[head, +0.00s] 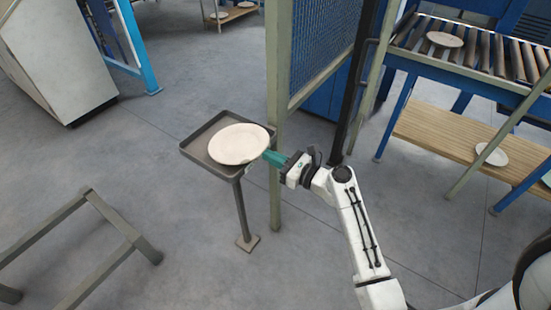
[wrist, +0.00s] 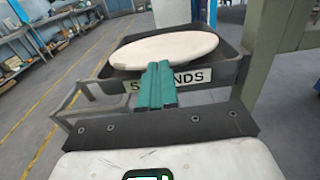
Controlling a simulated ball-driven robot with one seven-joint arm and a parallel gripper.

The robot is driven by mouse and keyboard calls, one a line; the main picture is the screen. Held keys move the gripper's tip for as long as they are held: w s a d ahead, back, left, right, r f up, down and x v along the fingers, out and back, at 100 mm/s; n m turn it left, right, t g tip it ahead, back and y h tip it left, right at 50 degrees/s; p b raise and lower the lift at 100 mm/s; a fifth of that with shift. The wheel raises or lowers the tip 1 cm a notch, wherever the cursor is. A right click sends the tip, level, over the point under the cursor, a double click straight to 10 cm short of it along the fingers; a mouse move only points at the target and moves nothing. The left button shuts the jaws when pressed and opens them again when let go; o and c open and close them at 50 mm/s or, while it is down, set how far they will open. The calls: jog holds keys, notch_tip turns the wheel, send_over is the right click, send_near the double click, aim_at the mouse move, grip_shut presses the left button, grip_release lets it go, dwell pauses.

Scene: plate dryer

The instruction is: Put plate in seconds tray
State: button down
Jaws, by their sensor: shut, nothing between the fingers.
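A pale round plate (head: 239,144) lies in the dark seconds tray (head: 193,150), which stands on a single post. In the wrist view the plate (wrist: 165,48) rests in the tray (wrist: 228,75), tilted against its rim or edge, and the tray's front carries a label partly hidden by my fingers. My gripper (head: 268,156) is at the tray's right edge in the head view, its green fingers shut together with nothing between them. In the wrist view the gripper (wrist: 157,70) points at the plate's near edge; whether it touches the plate I cannot tell.
A green post and mesh fence (head: 277,130) stand just behind the tray and gripper. A roller conveyor (head: 470,62) with a plate (head: 444,40) is at the upper right, above a wooden shelf (head: 440,128) with another plate (head: 492,154). A metal frame (head: 100,225) stands at lower left.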

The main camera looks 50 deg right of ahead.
aim_at(260, 151)
jog(key=w+p, duration=0.1)
jog(key=w, duration=0.5)
jog(key=shift+w+a, duration=0.1)
jog(key=shift+w, duration=0.15)
